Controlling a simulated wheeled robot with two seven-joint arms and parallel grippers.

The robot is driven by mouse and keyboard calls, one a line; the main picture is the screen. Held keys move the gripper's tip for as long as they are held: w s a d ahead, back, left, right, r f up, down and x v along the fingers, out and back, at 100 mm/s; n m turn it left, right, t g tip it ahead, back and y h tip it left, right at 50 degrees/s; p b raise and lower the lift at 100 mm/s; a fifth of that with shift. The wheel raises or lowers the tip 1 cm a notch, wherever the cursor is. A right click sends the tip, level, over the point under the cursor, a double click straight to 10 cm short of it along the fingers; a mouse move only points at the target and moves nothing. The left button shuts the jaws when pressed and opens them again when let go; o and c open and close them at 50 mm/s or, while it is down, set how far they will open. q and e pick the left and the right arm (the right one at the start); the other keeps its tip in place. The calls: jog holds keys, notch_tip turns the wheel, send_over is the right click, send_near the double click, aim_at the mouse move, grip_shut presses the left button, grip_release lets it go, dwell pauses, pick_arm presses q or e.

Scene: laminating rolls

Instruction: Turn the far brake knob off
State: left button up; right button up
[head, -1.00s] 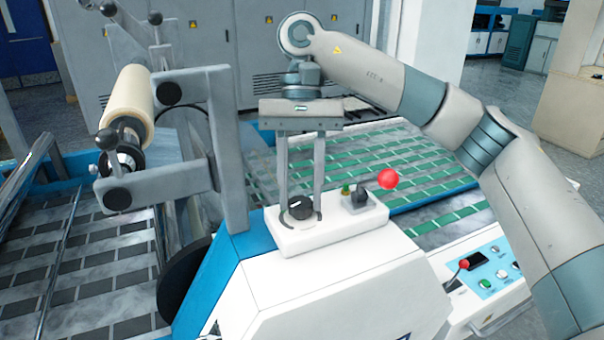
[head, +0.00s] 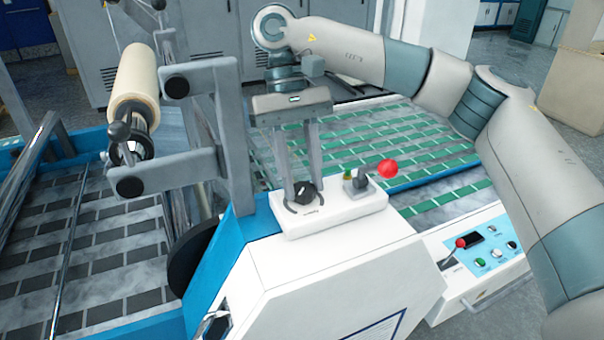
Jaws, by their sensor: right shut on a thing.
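The black brake knob (head: 306,191) sits on a white control box (head: 335,217) on top of the machine housing. My right gripper (head: 304,198) reaches down from above, with one finger on each side of the knob, shut on it. The knob's pale pointer line shows on its top face and looks tilted. Lettering on the box in front of it is too small to read. My left gripper is not in view. No second brake knob can be made out in this view.
A film roll (head: 134,85) on a grey bracket stands to the left. A blue button panel (head: 485,249) with another red-ball lever (head: 460,243) is lower right.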

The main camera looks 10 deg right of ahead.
jog(key=o, duration=1)
jog(key=shift+o, duration=0.2)
jog(key=shift+r, duration=0.1)
jog(key=shift+v, duration=0.8)
jog(key=p+v, duration=0.1)
jog(key=v, duration=1.4)
jog(key=shift+r+p, duration=0.3)
jog(key=shift+f, duration=0.1)
